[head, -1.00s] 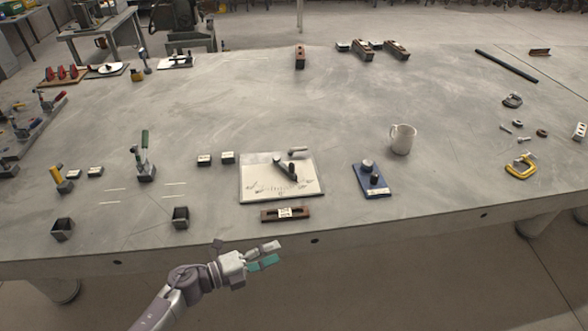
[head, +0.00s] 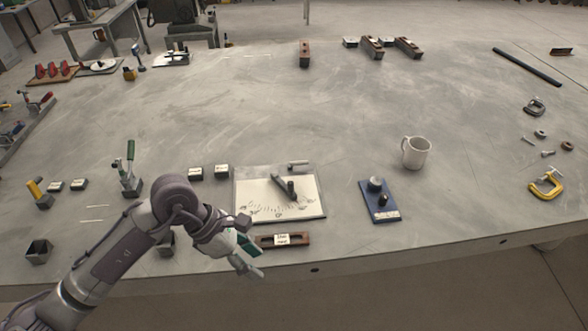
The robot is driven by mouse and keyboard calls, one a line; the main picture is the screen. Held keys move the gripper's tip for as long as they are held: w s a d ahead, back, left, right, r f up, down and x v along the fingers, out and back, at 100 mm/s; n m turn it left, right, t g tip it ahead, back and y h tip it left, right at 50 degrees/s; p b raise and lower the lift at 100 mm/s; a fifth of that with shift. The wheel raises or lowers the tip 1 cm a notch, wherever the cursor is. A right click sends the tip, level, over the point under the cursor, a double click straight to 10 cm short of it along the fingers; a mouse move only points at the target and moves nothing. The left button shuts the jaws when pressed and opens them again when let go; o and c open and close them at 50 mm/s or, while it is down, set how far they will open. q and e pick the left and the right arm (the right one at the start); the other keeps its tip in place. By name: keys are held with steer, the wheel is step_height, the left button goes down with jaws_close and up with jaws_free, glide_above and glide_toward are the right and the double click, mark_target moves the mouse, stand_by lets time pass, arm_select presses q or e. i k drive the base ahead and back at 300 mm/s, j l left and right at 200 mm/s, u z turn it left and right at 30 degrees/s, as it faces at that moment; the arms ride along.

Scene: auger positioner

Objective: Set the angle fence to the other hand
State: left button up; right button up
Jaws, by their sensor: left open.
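The angle fence (head: 282,184) is a short dark bar with a round dark knob. It lies slanted on a pale plate (head: 255,206) marked with a curved scale, its far end toward the upper left. A small grey cylindrical piece (head: 299,165) lies at the plate's back edge. My left gripper (head: 254,258) is open and empty at the table's front edge, in front of the plate's left corner and apart from the fence. My right gripper is not in view.
A brown block with a white label (head: 282,240) lies just in front of the plate, close to my left gripper. A blue base with knobs (head: 379,201) and a white mug (head: 416,152) stand to the right. A green-handled clamp (head: 130,178) stands left. The table's middle is clear.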

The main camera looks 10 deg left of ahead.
mark_target(283, 182)
steer(key=i, duration=1.05)
